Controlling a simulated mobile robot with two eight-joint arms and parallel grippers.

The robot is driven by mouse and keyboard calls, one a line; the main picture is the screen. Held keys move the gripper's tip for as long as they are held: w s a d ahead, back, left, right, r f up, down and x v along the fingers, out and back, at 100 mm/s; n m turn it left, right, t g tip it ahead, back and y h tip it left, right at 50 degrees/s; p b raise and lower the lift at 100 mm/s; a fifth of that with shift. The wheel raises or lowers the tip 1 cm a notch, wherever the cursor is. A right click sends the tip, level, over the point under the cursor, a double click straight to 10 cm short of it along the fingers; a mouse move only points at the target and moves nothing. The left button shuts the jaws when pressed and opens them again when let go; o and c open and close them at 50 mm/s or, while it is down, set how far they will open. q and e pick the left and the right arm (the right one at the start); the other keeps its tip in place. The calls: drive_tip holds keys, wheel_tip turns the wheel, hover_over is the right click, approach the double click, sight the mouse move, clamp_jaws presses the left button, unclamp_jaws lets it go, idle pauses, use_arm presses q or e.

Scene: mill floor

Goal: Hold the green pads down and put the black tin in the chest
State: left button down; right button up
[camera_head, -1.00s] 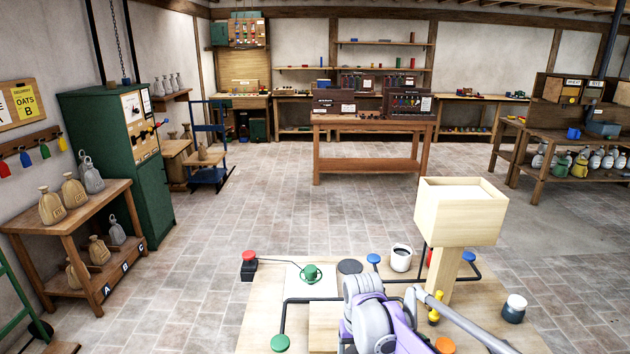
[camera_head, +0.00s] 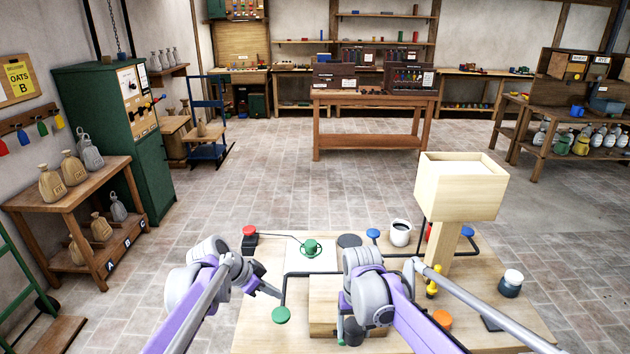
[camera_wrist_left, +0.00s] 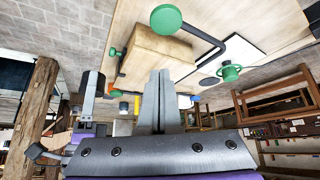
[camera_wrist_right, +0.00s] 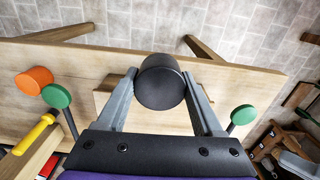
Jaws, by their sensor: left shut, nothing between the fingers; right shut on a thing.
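My right gripper (camera_wrist_right: 165,85) is shut on the black tin (camera_wrist_right: 160,88), seen over the wooden chest (camera_wrist_right: 103,98) in the right wrist view; the tin (camera_head: 353,332) also shows beside the chest (camera_head: 323,292) in the head view. Its height over the chest is unclear. One green pad (camera_head: 282,315) stands on a black bar left of the chest in the head view. The other green pad (camera_wrist_right: 56,96) shows in the right wrist view and is hidden in the head view. My left gripper (camera_head: 275,291) is shut and empty, near the first pad and apart from it.
A wooden box on a post (camera_head: 460,190) rises at the right.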

sight(276, 316)
use_arm(q)
drive_tip(key=shift+m, duration=0.4)
drive_tip(key=shift+w+d+f, duration=0.1)
drive_tip(key=shift+w+f, duration=0.2)
drive_tip(key=shift+f, duration=0.95)
drive_tip(key=shift+w+d+f, duration=0.1)
drive_tip(key=shift+w+f, duration=0.25)
drive_tip(key=shift+f, duration=0.85)
drive_tip(key=shift+w+f, duration=0.3)
drive_tip(key=shift+f, duration=0.95)
drive_tip(key=shift+f, duration=0.15)
drive_tip(key=shift+f, duration=2.5)
